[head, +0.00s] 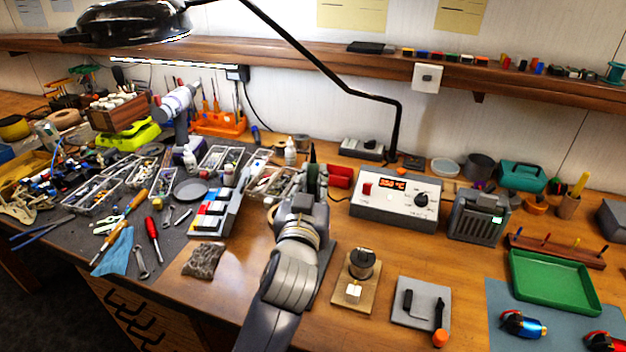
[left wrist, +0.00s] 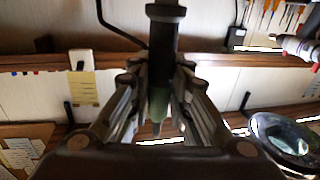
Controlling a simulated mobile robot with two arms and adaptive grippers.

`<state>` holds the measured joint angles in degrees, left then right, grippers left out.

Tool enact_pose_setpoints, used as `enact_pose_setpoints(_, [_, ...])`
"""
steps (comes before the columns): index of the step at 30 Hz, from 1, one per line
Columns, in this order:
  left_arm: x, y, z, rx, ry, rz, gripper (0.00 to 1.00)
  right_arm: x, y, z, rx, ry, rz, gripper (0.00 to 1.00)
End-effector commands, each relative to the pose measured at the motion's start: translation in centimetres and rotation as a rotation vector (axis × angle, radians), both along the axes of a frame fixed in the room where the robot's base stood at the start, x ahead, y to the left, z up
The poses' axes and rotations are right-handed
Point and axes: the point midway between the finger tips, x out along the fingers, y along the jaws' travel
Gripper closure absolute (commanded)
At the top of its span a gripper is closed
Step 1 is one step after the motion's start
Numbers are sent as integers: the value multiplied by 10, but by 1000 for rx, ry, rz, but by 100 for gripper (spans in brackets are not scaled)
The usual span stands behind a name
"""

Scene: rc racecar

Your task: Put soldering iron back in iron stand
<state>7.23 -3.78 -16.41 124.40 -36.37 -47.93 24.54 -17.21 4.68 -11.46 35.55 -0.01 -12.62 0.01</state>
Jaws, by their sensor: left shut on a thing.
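My left gripper (head: 312,182) is over the middle of the bench, left of the soldering station (head: 394,204). It is shut on the soldering iron (head: 313,155), a dark and green rod. In the left wrist view, the iron (left wrist: 165,28) stands between the fingers of the gripper (left wrist: 160,75), its dark shaft up and its green part lower down. In the head view the gripper hides much of the iron. I cannot clearly make out the iron stand; a dark flat plate (head: 326,262) shows partly behind my arm. My right gripper is not in view.
A grey pad with black parts (head: 405,318) is farther right. A red bin (head: 341,177) stands behind the gripper. Tools and trays crowd the left; a lamp (head: 125,22) hangs above.

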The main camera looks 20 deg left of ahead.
Motion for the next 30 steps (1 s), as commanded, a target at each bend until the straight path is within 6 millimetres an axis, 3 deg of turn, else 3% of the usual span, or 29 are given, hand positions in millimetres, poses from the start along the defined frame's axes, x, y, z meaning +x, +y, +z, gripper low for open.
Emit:
enact_pose_setpoints(18, [0, 0, -19, 0, 0, 0, 100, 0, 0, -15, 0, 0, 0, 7])
enact_pose_setpoints(27, [0, 0, -20, 0, 0, 0, 100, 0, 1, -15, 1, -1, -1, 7])
enact_pose_setpoints(28, [0, 0, -20, 0, 0, 0, 78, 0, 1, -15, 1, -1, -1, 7])
enact_pose_setpoints(30, [0, 0, -20, 0, 0, 0, 62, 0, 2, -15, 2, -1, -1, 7])
